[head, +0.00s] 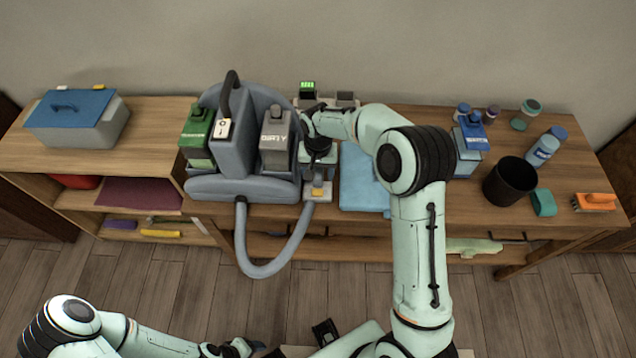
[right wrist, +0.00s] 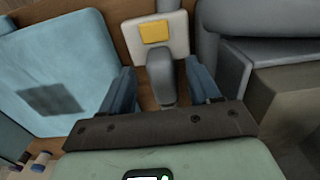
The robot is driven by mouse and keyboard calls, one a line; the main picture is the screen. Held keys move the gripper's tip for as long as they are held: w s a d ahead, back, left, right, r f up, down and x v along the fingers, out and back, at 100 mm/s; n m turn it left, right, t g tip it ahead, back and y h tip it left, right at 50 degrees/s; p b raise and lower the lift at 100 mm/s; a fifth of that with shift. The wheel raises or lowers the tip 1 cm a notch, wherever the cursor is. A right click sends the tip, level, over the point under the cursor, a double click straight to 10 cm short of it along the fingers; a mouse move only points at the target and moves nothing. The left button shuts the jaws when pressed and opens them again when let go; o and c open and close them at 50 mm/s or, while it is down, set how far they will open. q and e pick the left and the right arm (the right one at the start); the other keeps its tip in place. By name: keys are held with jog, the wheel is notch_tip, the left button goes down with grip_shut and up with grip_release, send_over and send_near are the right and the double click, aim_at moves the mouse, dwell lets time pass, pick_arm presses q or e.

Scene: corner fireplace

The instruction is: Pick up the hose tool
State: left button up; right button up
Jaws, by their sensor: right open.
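The hose tool shows in the right wrist view as a grey, rounded handle (right wrist: 161,75) in front of a pale plate (right wrist: 180,35) with a yellow square. My right gripper (right wrist: 160,70) is open, with one blue-grey finger on each side of the handle and visible gaps between. The machine's grey hose (head: 262,271) loops below the table edge and rises toward the tool. My left gripper (head: 238,348) is low at the bottom edge, far from the tool.
A folded blue cloth (head: 360,180) lies right of the tool. Farther right are a black bin (head: 510,181), bottles (head: 545,147) and an orange brush (head: 594,201). A grey box with a blue lid (head: 75,107) stands on the left. The floor in front is partly open.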

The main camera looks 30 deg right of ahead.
aim_at(318, 175)
notch_tip(318, 175, down, 2)
jog(key=shift+f, duration=0.1)
grip_shut()
pick_arm(q)
jog(key=shift+w+r+p, duration=0.4)
jog(key=shift+r+p, duration=0.1)
jog(key=shift+r, duration=0.1)
jog(key=shift+w+r+p, duration=0.4)
jog(key=shift+r+p, duration=0.05)
jog(key=shift+r, duration=0.15)
pick_arm(e)
notch_tip(318, 175, up, 20)
